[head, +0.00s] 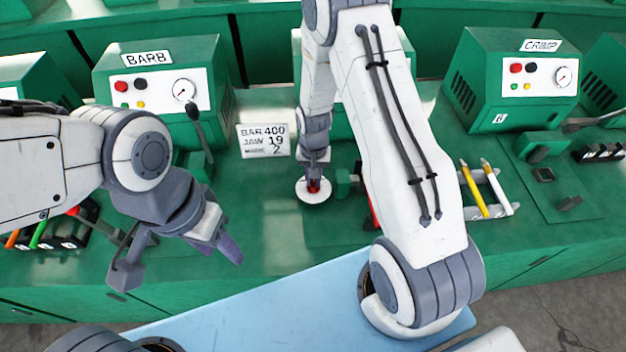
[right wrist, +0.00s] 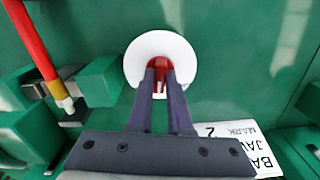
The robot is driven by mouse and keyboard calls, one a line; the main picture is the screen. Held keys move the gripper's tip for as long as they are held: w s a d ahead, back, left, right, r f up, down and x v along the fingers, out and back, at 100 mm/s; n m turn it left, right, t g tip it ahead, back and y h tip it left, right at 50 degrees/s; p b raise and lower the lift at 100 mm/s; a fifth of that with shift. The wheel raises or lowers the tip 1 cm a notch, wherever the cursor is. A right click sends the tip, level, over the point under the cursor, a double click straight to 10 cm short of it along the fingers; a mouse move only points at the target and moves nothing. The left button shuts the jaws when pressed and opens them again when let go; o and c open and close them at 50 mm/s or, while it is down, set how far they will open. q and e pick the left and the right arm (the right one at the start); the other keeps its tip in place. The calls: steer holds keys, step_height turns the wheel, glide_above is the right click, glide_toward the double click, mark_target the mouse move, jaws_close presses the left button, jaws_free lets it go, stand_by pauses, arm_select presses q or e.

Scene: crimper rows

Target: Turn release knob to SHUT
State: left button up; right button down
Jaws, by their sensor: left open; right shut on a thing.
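The release knob is red and sits on a round white disc (head: 314,191) on the green bench, in the middle of the head view. In the right wrist view the red knob (right wrist: 161,67) stands in the middle of the white disc (right wrist: 143,52). My right gripper (right wrist: 162,75) reaches down over the disc and is shut on the red knob. The fingers hide part of the knob, and I see no SHUT mark. My left gripper (head: 182,262) is open and empty, above the bench's front edge at the left.
A sign (head: 264,140) reading BAR 400, JAW 19 stands behind the knob. A red-handled lever (right wrist: 34,45) lies left of the disc in the right wrist view. A BARB machine (head: 150,90) stands at left, a CRIMP machine (head: 520,80) at right. Yellow and white sticks (head: 475,192) lie in a rack.

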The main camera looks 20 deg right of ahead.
mark_target(313, 181)
steer(key=n+b, duration=0.1)
steer(key=n, duration=0.4)
steer(key=shift+w+n, duration=0.1)
steer(key=shift+n, duration=0.2)
steer(key=n, duration=0.5)
steer(key=shift+n, duration=0.3)
steer(key=c, duration=0.8)
jaws_free()
steer(key=shift+c, duration=0.2)
steer(key=shift+r+b, duration=0.15)
steer(key=shift+b, duration=0.15)
step_height(313, 181, up, 10)
steer(key=b, duration=0.1)
steer(key=shift+r, duration=0.15)
